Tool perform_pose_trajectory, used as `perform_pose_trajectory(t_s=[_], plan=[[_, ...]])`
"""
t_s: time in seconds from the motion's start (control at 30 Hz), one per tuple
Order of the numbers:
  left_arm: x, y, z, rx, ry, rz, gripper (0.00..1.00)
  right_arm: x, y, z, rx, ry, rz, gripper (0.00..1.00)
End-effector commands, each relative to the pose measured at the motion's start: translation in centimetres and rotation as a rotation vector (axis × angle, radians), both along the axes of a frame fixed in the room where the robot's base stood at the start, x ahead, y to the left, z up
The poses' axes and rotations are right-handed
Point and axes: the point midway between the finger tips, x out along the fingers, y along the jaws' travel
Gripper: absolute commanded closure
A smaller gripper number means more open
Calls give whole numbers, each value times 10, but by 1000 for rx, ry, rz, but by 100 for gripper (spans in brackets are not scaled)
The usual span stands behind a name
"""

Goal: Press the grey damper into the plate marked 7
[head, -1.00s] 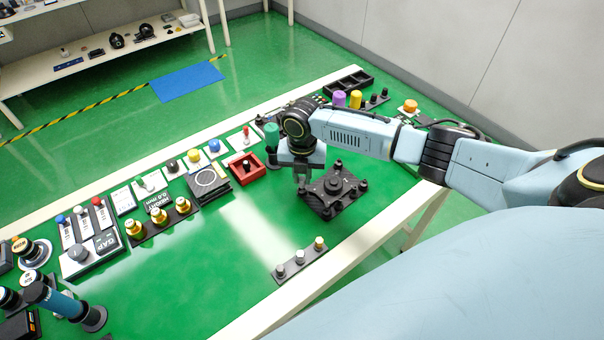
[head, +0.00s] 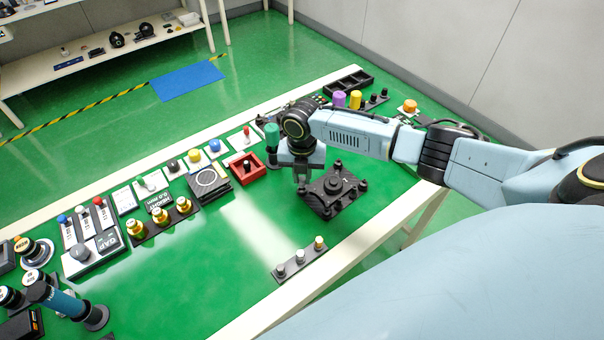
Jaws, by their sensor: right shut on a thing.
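My right gripper (head: 302,179) points down at the left corner of a dark square plate (head: 323,207). It is shut on a small dark thing, most likely the grey damper, which the fingers almost wholly hide. I cannot tell whether that thing touches the plate. The plate has a raised round middle and dark round posts at its other corners. No 7 can be read on it. A small strip rack (head: 292,269) in front holds several small pegs with pale or yellowish tops. My left gripper is not in view.
A red square tray (head: 244,166) and a green-topped cylinder (head: 272,134) stand left of my right gripper. Gold-topped knobs (head: 159,214) and a grey switch box (head: 94,250) are further left. The green table is clear between these and the strip rack.

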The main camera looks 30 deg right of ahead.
Motion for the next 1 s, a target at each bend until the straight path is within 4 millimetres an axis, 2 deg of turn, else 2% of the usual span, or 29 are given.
perform_pose_trajectory(t_s=[0.97,1.0], plan=[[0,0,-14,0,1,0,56,0,0,-21,-1,1,0,100],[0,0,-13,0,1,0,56,0,0,-20,-1,1,0,76]])
